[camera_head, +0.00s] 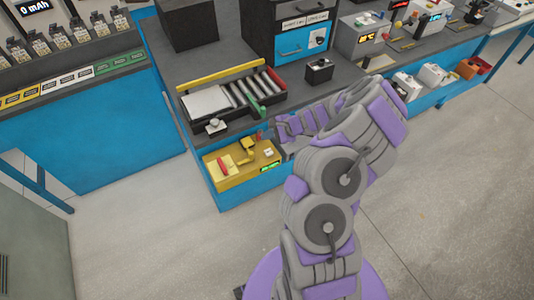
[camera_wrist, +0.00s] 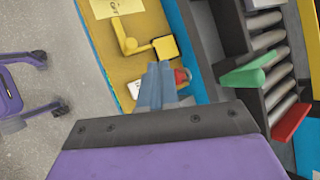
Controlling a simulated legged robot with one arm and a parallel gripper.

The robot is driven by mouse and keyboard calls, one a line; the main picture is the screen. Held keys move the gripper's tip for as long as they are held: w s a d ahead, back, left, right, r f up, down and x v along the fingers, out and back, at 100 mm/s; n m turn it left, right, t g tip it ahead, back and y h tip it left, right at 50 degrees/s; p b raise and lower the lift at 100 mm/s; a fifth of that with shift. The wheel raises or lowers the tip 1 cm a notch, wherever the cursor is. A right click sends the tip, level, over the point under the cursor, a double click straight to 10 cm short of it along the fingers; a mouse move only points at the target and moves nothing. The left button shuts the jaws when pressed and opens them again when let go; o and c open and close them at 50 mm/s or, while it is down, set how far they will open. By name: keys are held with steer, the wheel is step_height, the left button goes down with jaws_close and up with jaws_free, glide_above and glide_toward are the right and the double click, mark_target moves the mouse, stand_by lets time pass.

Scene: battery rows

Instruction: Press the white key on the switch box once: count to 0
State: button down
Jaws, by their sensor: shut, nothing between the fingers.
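The yellow switch box (camera_head: 228,183) is set in the blue bench front in the head view, with a lit green display (camera_head: 270,167) on its front edge. Its small white key (camera_head: 268,153) is near the right end of its top. In the wrist view the white key (camera_wrist: 134,89) lies just left of my gripper (camera_wrist: 160,68), partly beside the fingers. My gripper is shut and empty, with its tips over the yellow top; contact with the key cannot be told. A yellow lever (camera_wrist: 133,45) lies ahead of the tips, and a red knob (camera_wrist: 182,77) is close to their right.
A black tray with grey rollers (camera_head: 238,93) and a green piece (camera_head: 256,108) stands on the bench behind the box. A small black box (camera_head: 319,70) is to its right. Open floor lies in front.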

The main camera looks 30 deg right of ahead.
mark_target(271, 153)
steer(key=f+b, duration=0.1)
steer(key=f, duration=0.1)
steer(key=d+f+b, duration=0.1)
steer(key=f+b, duration=0.1)
steer(key=d+f+b, duration=0.1)
steer(key=f, duration=0.2)
steer(key=shift+d+f+b, duration=0.1)
steer(key=shift+d+b, duration=0.15)
steer(key=shift+b, duration=0.05)
steer(key=shift+a+f, duration=0.15)
steer(key=shift+a, duration=0.9)
steer(key=shift+d, duration=0.9)
steer(key=shift+a, duration=0.7)
steer(key=shift+d, duration=0.55)
steer(key=shift+a, duration=0.4)
steer(key=shift+d, duration=0.15)
